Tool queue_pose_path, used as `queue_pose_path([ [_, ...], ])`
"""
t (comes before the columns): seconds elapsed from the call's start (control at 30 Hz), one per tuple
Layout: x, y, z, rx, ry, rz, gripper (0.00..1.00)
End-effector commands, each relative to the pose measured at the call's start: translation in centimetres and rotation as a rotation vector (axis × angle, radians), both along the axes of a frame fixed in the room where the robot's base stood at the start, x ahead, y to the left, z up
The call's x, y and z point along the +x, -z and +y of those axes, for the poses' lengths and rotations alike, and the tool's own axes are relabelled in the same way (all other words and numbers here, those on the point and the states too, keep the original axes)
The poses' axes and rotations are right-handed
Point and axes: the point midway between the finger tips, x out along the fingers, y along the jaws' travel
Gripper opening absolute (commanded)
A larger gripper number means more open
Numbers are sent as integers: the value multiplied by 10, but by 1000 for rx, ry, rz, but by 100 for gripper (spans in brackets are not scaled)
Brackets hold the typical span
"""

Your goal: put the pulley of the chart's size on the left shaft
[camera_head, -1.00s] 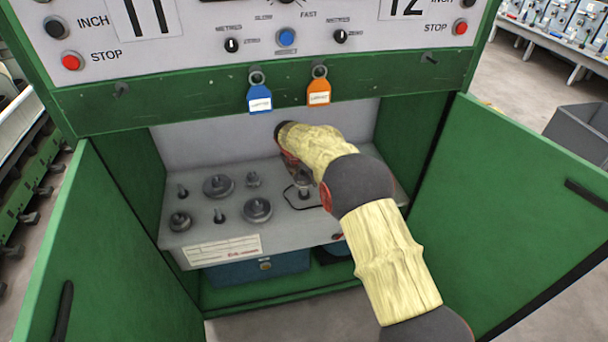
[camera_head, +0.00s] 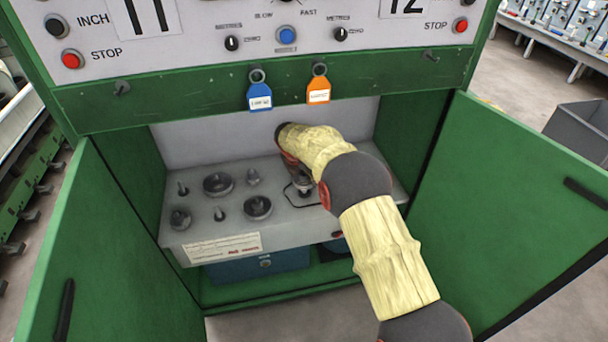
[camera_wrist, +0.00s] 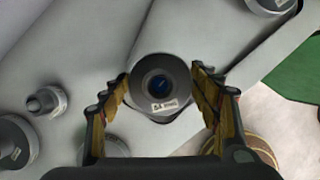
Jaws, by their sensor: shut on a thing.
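My gripper (camera_wrist: 160,100) is shut on a grey pulley (camera_wrist: 160,70), with one finger on each side. The pulley has a dark bore in its top and a small white label I cannot read. In the head view it shows as a small grey piece (camera_head: 303,184) beside my wrist, over a black outline on the shelf (camera_head: 285,222). My arm partly covers this spot, and I cannot tell whether the pulley touches the shelf. A white chart (camera_head: 222,248) is on the shelf's front edge, its text too small to read. The left shaft cannot be made out for certain.
Several other pulleys and pegs stand on the shelf's left part, among them a wide pulley (camera_head: 218,184) and another (camera_head: 257,207). Open green doors (camera_head: 105,235) flank the cabinet. A blue tag (camera_head: 260,97) and an orange tag (camera_head: 319,90) hang above. A blue box (camera_head: 258,269) sits below.

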Motion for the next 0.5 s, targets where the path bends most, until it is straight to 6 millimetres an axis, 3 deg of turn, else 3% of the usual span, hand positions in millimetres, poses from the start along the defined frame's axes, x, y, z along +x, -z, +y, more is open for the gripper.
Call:
queue_pose_path([
  [0.5, 0, 13, 0, 0, 0, -1, 27],
])
